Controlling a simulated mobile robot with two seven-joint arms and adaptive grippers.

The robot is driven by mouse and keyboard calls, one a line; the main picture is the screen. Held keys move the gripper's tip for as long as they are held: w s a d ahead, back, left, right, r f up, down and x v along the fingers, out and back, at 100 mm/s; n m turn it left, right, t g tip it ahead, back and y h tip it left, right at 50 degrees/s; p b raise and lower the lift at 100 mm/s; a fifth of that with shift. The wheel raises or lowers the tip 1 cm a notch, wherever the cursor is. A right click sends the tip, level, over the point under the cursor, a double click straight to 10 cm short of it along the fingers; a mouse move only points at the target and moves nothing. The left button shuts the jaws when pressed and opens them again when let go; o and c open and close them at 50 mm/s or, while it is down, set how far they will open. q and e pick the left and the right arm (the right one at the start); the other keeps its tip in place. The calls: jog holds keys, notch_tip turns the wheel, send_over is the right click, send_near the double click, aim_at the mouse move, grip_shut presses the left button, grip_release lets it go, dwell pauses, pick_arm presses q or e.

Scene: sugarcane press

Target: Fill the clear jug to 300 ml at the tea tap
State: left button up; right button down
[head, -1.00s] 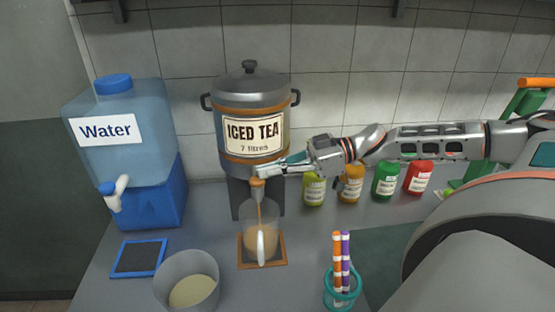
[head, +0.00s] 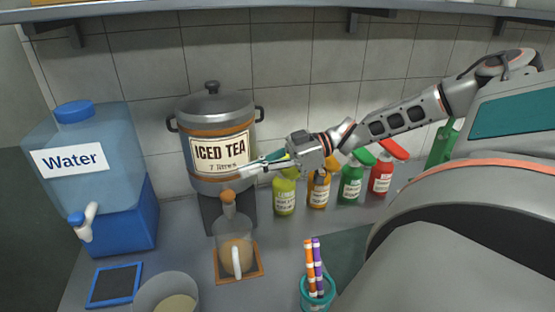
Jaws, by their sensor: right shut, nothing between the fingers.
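The clear jug (head: 236,241) stands on a brown square mat (head: 224,279) below the tea tap, with its white handle toward me. Brown tea fills its lower part; I cannot read any level marks. The tea tap (head: 228,197) with its orange-brown lever is at the front of the iced tea urn (head: 217,130). No stream shows between tap and jug. My right gripper (head: 246,171) is shut and empty, in front of the urn's label, a little above and right of the tap. My left gripper is not in view.
A water dispenser (head: 87,155) with its own tap stands at the left, a blue-edged pad (head: 114,285) before it. A pot (head: 166,295) is at the front. Several bottles, one green-yellow (head: 284,195), line the wall under my right arm. A teal cup (head: 318,293) holds striped sticks.

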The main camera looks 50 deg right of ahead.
jog(key=v, duration=0.7)
dwell(1.5)
